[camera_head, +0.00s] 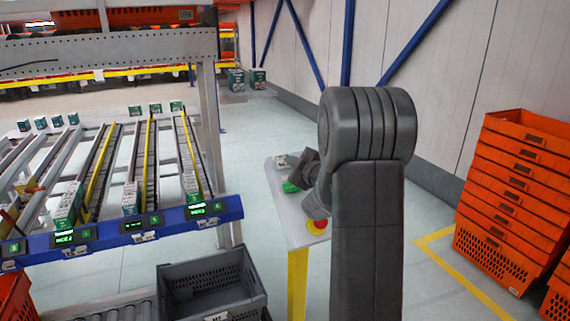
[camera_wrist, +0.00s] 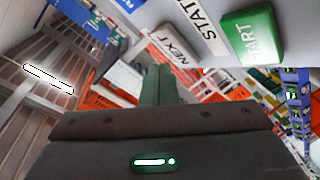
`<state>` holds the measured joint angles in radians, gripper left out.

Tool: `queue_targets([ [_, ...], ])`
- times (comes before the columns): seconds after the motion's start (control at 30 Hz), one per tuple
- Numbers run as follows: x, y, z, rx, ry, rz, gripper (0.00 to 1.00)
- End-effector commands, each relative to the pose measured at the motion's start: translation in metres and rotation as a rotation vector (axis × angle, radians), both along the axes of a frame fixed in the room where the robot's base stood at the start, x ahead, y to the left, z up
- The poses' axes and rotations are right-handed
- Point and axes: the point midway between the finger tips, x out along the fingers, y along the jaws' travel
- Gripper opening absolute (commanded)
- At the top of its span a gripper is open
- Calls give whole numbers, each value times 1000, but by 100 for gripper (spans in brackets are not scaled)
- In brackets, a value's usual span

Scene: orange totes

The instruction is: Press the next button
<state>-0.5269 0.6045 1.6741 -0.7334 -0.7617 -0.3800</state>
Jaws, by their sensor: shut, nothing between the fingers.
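The NEXT button (camera_wrist: 180,47), a pale block with dark lettering, shows at the top middle of the wrist view. The green START button (camera_wrist: 252,36) is to its right, with a "STATI..." label (camera_wrist: 203,28) between them. My gripper (camera_wrist: 159,70) is shut and empty, its fingertips just below and left of the NEXT button in the picture; I cannot tell whether they touch it. In the head view the buttons' white stand (camera_head: 272,185) is partly hidden behind my arm, with a green button (camera_head: 291,187) showing. The NEXT button is not clear there.
A red emergency button on a yellow base (camera_head: 317,226) sits at the stand's near end. A flow rack (camera_head: 120,230) with cartons is at left, above a grey tote (camera_head: 212,284). Orange totes (camera_head: 515,190) are stacked at right. Floor between is clear.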

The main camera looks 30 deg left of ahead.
Motion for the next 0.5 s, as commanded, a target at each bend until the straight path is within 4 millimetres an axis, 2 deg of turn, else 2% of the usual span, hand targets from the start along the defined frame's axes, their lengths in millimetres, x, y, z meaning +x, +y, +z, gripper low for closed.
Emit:
queue_targets([
  [0.33,-1,-2,2,-1,0,1,0],
  [0.5,-7,-8,15,-1,-1,0,0],
])
